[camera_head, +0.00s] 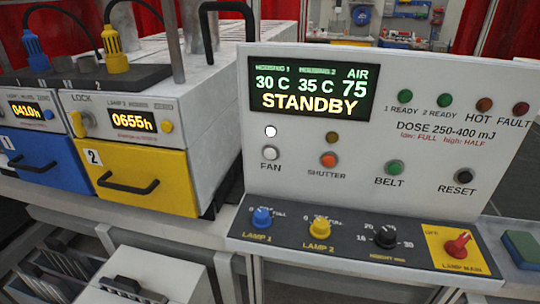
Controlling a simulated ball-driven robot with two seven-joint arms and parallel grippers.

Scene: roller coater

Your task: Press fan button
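The fan button (270,153) is a white round button on the upright white control panel (440,60), above the label FAN. A small white lamp (270,131) sits just above it and looks bright. The display (312,90) reads STANDBY, with 30 C, 35 C and AIR 75. Neither of my grippers shows in the head view.
Beside the fan button are the orange shutter button (328,160), green belt button (394,168) and black reset button (465,177). Below are lamp knobs (262,218) and a red lamp main switch (457,244). Blue (45,160) and yellow (150,180) drawers stand left.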

